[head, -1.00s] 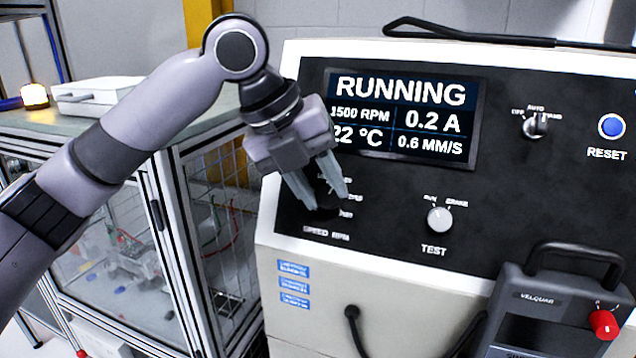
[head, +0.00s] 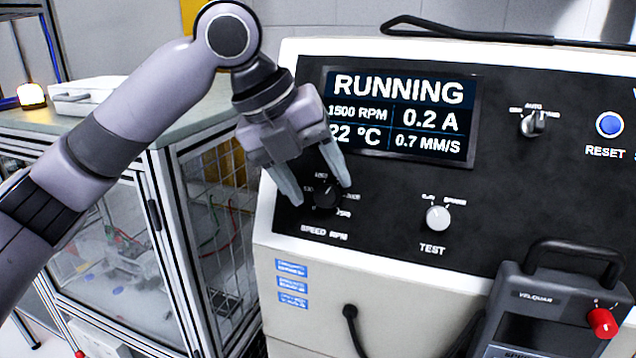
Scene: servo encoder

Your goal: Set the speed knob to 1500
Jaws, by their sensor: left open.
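The black speed knob (head: 325,195) sits on the dark panel above the "SPEED RPM" label. My left gripper (head: 321,194) is open, with its two fingers spread, one at the knob's left and one at its upper right. Whether either finger touches the knob I cannot tell. The gripper hides part of the scale around the knob, and the pointer's exact setting is too small to read. The display (head: 401,116) reads "RUNNING", 1500 RPM, 22 °C with its left edge partly covered, 0.2 A and 0.7 MM/S. My right gripper is not in view.
The TEST knob (head: 438,217) is to the right of the speed knob. An OFF/AUTO/HAND selector (head: 534,123) and a blue RESET button (head: 609,125) are farther right. A handled grey device with a red knob (head: 602,322) stands at lower right. A glazed cabinet (head: 120,255) is at left.

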